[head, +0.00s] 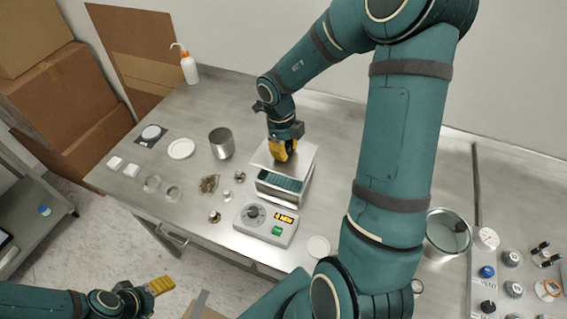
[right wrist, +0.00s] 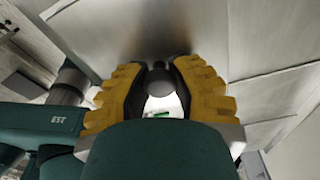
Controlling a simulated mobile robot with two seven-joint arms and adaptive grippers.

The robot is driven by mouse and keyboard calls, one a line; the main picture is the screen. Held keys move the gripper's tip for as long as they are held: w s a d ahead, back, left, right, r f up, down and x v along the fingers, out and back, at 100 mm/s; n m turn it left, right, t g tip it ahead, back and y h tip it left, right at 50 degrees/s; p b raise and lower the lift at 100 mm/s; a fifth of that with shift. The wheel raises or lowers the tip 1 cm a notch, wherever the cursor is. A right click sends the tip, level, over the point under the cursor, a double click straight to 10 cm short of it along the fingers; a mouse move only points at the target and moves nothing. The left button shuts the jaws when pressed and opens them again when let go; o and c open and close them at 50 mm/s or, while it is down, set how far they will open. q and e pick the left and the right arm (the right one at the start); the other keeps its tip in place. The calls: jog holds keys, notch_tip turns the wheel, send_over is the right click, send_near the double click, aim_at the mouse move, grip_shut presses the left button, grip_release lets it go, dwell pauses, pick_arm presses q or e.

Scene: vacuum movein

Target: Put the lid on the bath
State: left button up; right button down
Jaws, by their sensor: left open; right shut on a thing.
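The bath (head: 268,196) is a small silver box on the steel bench, with a dark teal inside showing along its front part. The lid (head: 303,157) is a flat metal plate over the back part of the bath. I cannot tell whether it touches the rim. My right gripper (head: 283,152) is shut on the lid's dark knob. In the right wrist view, its yellow fingers (right wrist: 158,95) close around the knob (right wrist: 158,80), with the lid (right wrist: 150,30) beyond. My left gripper (head: 160,285) is open and empty at the lower left, beyond the bench's front edge.
A controller (head: 278,232) with a lit display stands in front of the bath. A metal beaker (head: 221,143) is to its left, with small glassware and dishes. A large metal pot (head: 448,240) stands to the right. A wash bottle (head: 189,68) is at the back left.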

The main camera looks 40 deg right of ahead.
notch_tip(320, 180, down, 5)
jog(key=shift+w+r+b, duration=0.1)
jog(key=shift+b, duration=0.4)
jog(key=shift+f+p, duration=0.3)
jog(key=shift+f, duration=0.3)
jog(key=c, duration=0.9)
grip_release()
jog(key=shift+o, duration=0.2)
